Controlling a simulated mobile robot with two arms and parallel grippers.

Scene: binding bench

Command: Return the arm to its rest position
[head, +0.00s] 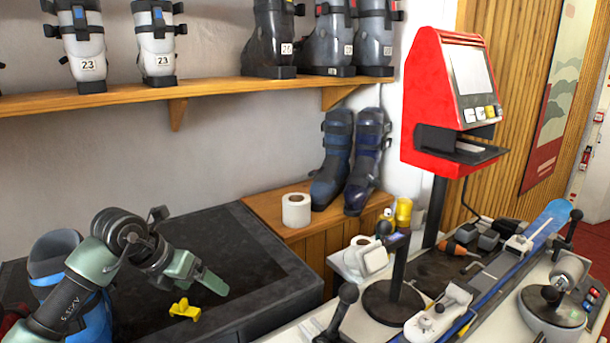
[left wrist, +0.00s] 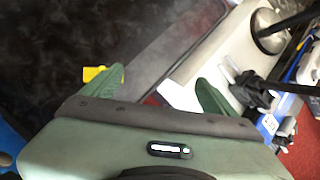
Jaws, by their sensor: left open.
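My left arm comes in from the left in the head view. Its gripper (head: 212,282) is above the dark mat-like bench top (head: 240,250), with green fingers pointing right and down. In the left wrist view the two green fingers of the gripper (left wrist: 160,92) are wide apart with nothing between them. A small yellow piece (head: 184,309) lies on the dark top just below the gripper. It also shows in the left wrist view (left wrist: 93,74), partly behind the left finger. My right gripper is not in view.
A blue boot (head: 55,255) stands behind my left forearm. A wooden box (head: 315,235) holds two dark blue boots (head: 350,165) and a paper roll (head: 296,210). At right are a red terminal (head: 425,90) and a cluttered white bench with a blue ski (head: 545,225). A boot shelf (head: 215,88) runs above.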

